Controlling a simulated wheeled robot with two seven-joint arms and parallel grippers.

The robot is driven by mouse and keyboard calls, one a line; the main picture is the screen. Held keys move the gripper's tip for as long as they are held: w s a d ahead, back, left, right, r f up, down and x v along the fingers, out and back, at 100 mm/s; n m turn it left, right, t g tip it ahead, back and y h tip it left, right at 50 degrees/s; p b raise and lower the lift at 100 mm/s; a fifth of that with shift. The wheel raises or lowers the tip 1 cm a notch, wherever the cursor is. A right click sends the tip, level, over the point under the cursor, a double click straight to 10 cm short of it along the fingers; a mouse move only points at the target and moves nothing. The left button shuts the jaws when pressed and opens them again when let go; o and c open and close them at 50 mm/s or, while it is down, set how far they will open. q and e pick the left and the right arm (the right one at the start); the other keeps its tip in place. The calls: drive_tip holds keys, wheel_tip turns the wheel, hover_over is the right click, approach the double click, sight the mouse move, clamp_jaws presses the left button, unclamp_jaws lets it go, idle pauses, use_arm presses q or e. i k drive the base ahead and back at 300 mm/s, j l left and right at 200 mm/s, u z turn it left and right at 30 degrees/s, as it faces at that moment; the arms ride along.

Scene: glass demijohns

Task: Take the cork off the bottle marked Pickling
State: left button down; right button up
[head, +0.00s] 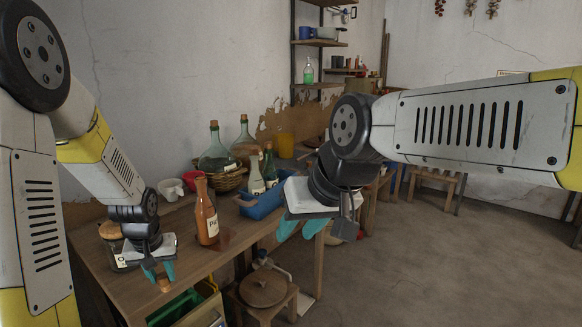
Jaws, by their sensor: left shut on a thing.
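An orange-brown bottle (207,218) stands upright on the wooden table in the head view. Its white label shows the letters "Pi"; the rest is too small or turned away to read. I cannot make out a cork in its mouth. My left gripper (159,273) is to the left of the bottle and nearer to me, apart from it. Its teal fingers are shut on a small brown cork (164,286), which shows below the fingertips. My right gripper (300,229) is open and empty, to the right of the bottle, with its fingertips apart.
A jar (121,257) stands behind my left gripper. Beyond the bottle are a red cup (191,181), a white bowl (170,189), a blue crate (262,204) with bottles, and corked demijohns (215,153). A stool (263,288) stands before the table (185,222).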

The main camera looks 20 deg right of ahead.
sight(205, 213)
drive_tip(key=z, duration=1.2)
drive_tip(key=i+z, duration=0.3)
drive_tip(key=i, duration=0.75)
drive_tip(key=i+l+u, duration=0.1)
drive_tip(key=i, duration=1.6)
drive_tip(key=i+u, duration=0.1)
drive_tip(key=u, duration=0.4)
drive_tip(key=i+u, duration=0.1)
drive_tip(key=u, duration=0.35)
drive_tip(key=i+u, duration=0.1)
drive_tip(key=u, duration=0.4)
drive_tip(key=i+j+u, duration=0.1)
drive_tip(key=i+j, duration=0.2)
